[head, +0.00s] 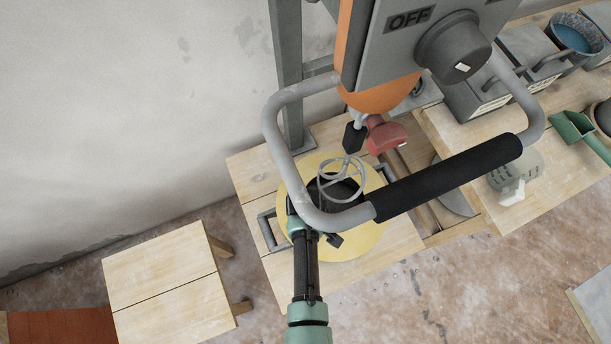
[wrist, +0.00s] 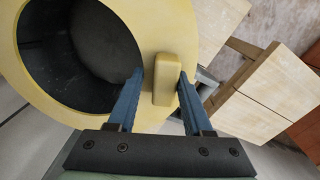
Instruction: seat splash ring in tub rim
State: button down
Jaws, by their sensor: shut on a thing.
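The splash ring (head: 362,235) is a flat yellow ring with a wide round opening; it lies over the tub, beneath the mixer's whisk. In the wrist view the ring (wrist: 168,25) fills the upper left, with a raised yellow tab (wrist: 175,55) on its face. My gripper (wrist: 160,82) is shut on this tab, a blue finger on either side. The tub's dark inside (wrist: 60,50) shows through the opening, and a grey tub handle (head: 267,231) sticks out at left. The ring hides the tub rim, so I cannot tell whether the ring sits flush in it.
An orange and grey mixer marked OFF (head: 408,18) hangs above, its whisk (head: 342,180) over the ring's opening. Its tubular handle (head: 270,125) with a black grip crosses above my gripper. A wooden stool (head: 165,280) stands left; boxes and a bucket (head: 577,35) crowd the right-hand bench.

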jog(key=shift+f, duration=0.15)
jog(key=shift+f, duration=0.15)
jog(key=shift+c, duration=1.2)
grip_release()
notch_tip(320, 180, up, 13)
jog(key=p, duration=0.1)
